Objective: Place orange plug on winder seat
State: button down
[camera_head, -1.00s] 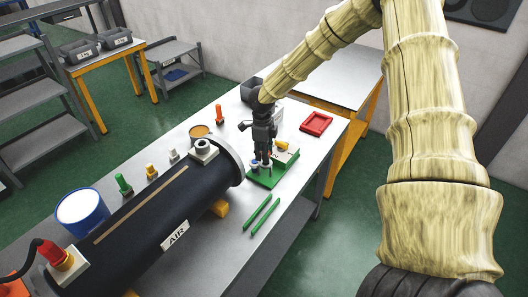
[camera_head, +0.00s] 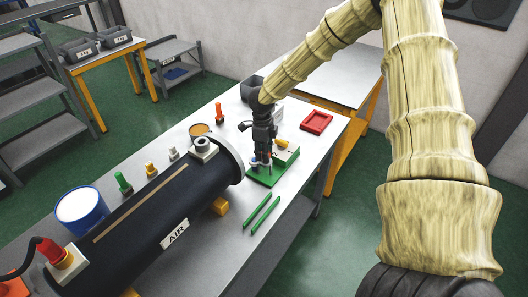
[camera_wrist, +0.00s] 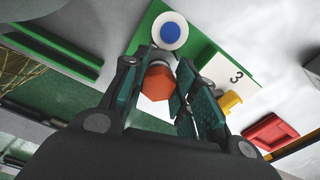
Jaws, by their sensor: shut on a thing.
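An orange hexagonal plug (camera_wrist: 157,83) sits between the two fingers of my gripper (camera_wrist: 165,92) in the wrist view, with a pale round part showing at its far end. In the head view my gripper (camera_head: 263,160) points down over the green base (camera_head: 262,181), and I cannot make out the plug there. Beside the plug on the green base (camera_wrist: 149,22) is a white round post with a blue top (camera_wrist: 170,30). A white block marked 3 (camera_wrist: 232,75) with a yellow part (camera_wrist: 231,102) is on the base too. Whether the plug touches a seat is hidden.
A black cylinder marked AIR (camera_head: 150,225) lies to the left, with green, yellow and white plugs behind it. A red tray (camera_head: 316,122) is at the right. Two green rods (camera_head: 261,214) lie in front. An orange-red piece (camera_head: 219,114) stands farther back.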

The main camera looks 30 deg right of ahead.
jog(key=shift+f, duration=0.35)
dwell(0.5)
jog(key=c, duration=1)
grip_release()
jog(key=shift+c, duration=0.2)
notch_tip(320, 180, up, 12)
jog(key=shift+w, duration=0.15)
jog(key=shift+a, duration=0.1)
